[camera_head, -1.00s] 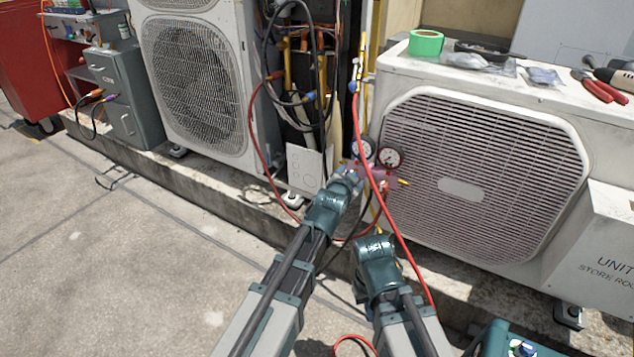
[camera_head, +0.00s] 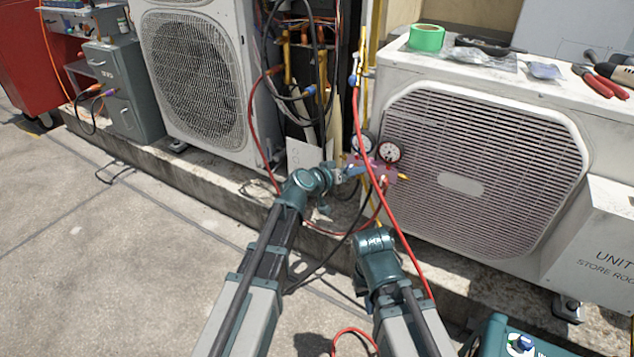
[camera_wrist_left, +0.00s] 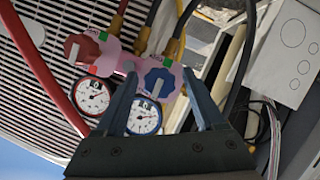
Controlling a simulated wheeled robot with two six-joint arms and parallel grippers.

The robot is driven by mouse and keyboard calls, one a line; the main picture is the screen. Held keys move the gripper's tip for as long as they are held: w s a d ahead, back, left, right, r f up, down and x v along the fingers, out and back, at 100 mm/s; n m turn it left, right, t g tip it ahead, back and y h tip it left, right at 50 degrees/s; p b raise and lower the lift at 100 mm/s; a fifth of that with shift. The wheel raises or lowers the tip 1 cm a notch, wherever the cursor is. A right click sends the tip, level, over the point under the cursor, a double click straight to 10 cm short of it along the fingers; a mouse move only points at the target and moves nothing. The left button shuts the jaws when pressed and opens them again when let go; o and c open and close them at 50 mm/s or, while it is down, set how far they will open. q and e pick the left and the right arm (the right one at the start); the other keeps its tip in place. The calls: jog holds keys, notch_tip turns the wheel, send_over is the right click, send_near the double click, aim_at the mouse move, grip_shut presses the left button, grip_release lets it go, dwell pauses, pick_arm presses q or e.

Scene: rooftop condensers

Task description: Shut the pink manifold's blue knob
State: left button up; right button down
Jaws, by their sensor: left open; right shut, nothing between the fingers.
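The pink manifold (camera_head: 386,172) hangs in front of the right condenser, with two round gauges on it. In the left wrist view the manifold (camera_wrist_left: 112,58) shows its blue knob (camera_wrist_left: 158,84), with a pale bar across it, and a red knob (camera_wrist_left: 82,47). My left gripper (camera_wrist_left: 160,74) is open, with the blue knob in view between its fingers; I cannot tell whether they touch it. In the head view the left gripper (camera_head: 350,172) is at the manifold's left end and the blue knob cannot be made out. My right gripper (camera_head: 362,288) hangs low, shut and empty, away from the manifold.
The right condenser (camera_head: 480,175) and the left condenser (camera_head: 195,80) flank the spot.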

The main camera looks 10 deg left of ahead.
pick_arm(q)
jog(key=shift+w+a+f+n+h+b, duration=0.1)
jog(key=shift+f+n+h+b, duration=0.1)
jog(key=shift+n+h+b, duration=0.3)
jog(key=p+v, duration=0.4)
jog(key=v, duration=1)
jog(key=shift+r+n+p, duration=0.25)
jog(key=shift+n+p, duration=0.05)
jog(key=shift+p, duration=0.1)
jog(key=s+d+f+m+g+y+p, duration=0.2)
jog(key=s+d+f+m+g+p, duration=0.2)
jog(key=s+d+g+p, duration=0.6)
jog(key=s+a+r+g+y+p, duration=0.1)
jog(key=s+a+y, duration=0.25)
jog(key=s, duration=0.25)
jog(key=s+a+g+y+p, duration=0.1)
jog(key=s+a+y, duration=0.1)
jog(key=s+y, duration=0.3)
notch_tip(320, 180, up, 38)
jog(key=s+p, duration=0.1)
jog(key=p, duration=3.7)
jog(key=shift+m+h, duration=0.3)
jog(key=shift+h, duration=0.05)
